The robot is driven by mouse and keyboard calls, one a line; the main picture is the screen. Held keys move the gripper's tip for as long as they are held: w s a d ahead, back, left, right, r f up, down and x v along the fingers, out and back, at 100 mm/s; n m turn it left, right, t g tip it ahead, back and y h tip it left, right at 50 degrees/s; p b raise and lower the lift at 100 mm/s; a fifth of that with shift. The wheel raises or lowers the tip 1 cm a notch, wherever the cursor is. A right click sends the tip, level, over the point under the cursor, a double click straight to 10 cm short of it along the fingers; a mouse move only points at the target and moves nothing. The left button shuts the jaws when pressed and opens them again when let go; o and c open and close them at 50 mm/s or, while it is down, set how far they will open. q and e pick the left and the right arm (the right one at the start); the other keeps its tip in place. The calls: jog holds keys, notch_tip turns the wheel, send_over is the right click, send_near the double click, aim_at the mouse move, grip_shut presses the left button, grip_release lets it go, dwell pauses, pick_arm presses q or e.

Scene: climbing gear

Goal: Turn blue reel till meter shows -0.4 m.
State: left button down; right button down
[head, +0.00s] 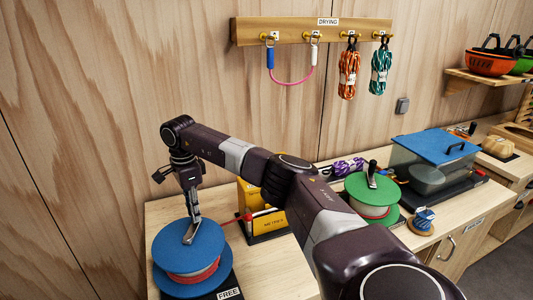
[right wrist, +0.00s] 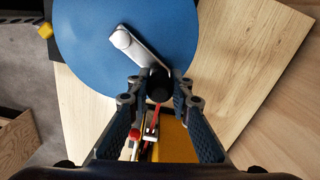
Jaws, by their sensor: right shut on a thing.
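The blue reel (head: 188,252) stands at the lower left of the head view, wound with red and white cord. In the right wrist view its blue top disc (right wrist: 85,45) carries a silver crank arm (right wrist: 140,48) with a dark knob (right wrist: 159,88). The yellow meter (head: 271,222) stands just right of the reel, partly behind my arm. Its reading cannot be seen. My left gripper is not in view.
A green reel (head: 372,190) with a crank stands to the right. A clear box with a blue lid (head: 437,144) is beyond it. A "FREE" label (head: 229,294) is by the blue reel. Ropes hang from the drying rack (head: 300,30) on the wall.

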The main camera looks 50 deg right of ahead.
dwell(0.4)
jog(key=c, duration=1.7)
grip_release()
jog(key=shift+o, duration=0.2)
